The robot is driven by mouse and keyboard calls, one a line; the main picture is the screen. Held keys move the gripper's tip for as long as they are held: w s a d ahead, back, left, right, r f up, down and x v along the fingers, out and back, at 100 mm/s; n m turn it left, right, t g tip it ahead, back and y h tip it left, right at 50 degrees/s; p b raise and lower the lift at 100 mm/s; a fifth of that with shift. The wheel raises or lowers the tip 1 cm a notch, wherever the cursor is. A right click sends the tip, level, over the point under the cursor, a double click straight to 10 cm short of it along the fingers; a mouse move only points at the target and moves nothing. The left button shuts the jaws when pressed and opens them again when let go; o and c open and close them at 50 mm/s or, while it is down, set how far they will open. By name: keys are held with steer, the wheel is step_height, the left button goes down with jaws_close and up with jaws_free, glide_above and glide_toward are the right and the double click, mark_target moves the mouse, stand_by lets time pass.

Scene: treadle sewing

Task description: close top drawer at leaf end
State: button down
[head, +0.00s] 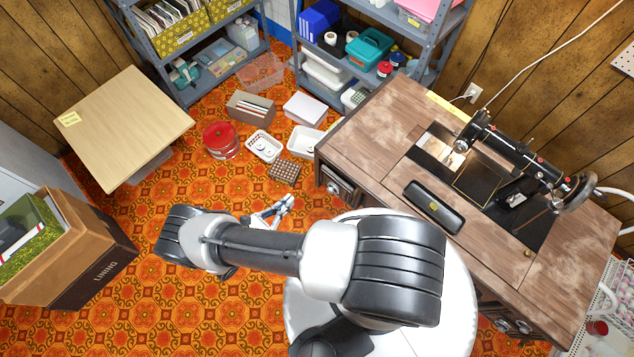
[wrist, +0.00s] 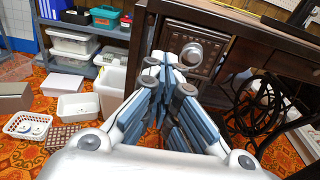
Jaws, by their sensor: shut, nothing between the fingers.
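The wooden sewing table (head: 385,125) carries a black sewing machine (head: 510,150). A dark carved drawer front (head: 338,184) with a round metal pull shows under the table's left end. In the wrist view this drawer front (wrist: 205,72) and its pull (wrist: 191,54) are just beyond my fingertips. How far the drawer stands out is hard to tell. My gripper (head: 285,202) is shut and empty, left of the drawer in the head view. In the wrist view my gripper (wrist: 163,66) covers the area below the drawer's left part; contact cannot be told.
More drawer fronts (head: 508,320) show at the table's near right end. Bins, a perforated brown box (head: 285,171) and a red tin (head: 221,140) stand on the patterned floor. Dark ironwork (wrist: 265,103) is under the table. A small table (head: 125,125) stands left.

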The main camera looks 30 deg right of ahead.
steer(key=s, duration=0.2)
steer(key=h, duration=0.1)
glide_toward(324, 172)
steer(key=x, duration=0.7)
